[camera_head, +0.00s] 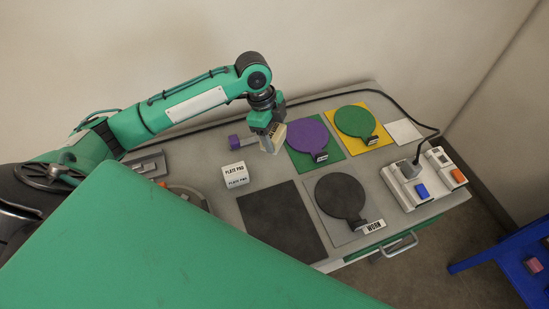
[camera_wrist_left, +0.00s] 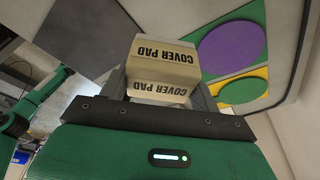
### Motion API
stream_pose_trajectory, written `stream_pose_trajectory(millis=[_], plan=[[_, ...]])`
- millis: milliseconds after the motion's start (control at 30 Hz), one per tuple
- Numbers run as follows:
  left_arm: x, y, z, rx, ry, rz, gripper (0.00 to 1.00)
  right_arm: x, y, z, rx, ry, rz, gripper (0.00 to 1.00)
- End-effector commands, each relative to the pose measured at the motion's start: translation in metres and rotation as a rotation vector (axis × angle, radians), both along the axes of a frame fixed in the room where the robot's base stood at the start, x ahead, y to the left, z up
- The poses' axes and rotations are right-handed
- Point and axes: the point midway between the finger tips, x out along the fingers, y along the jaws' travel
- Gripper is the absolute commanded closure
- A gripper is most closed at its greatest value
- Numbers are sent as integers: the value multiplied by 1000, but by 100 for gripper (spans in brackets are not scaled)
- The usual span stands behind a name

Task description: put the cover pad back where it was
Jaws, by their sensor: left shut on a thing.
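The cover pad (camera_head: 271,142) is a small beige block, held above the back of the cart top (camera_head: 222,208). In the left wrist view the cover pad (camera_wrist_left: 162,68) shows the words "COVER PAD" on two faces. My left gripper (camera_head: 267,135) is shut on it, with a finger on each side, and it also shows in the left wrist view (camera_wrist_left: 160,88). The pad seems to be clear of the surface, but the gap below it is hard to judge. My right gripper is not in view.
A white "PLATE PAD" block (camera_head: 235,175) stands front-left of the held pad. A purple disc (camera_head: 307,140), a green disc (camera_head: 354,121) and a dark disc marked "WORN" (camera_head: 340,195) lie on square mats. A black mat (camera_head: 280,222) is bare. A switch box (camera_head: 408,186) stands right.

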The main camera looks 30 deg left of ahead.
Motion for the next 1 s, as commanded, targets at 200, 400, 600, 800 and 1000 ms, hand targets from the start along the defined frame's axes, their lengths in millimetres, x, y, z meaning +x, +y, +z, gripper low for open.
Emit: stream_pose_trajectory(millis=[200,400,600,800,1000], plan=[[-1,0,-54,0,4,1,62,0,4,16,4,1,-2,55],[0,-1,-79,0,0,0,62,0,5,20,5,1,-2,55],[-1,0,-96,1,2,0,62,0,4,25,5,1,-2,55],[0,0,-122,1,0,1,62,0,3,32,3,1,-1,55],[0,0,-124,1,-2,1,62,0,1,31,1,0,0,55]])
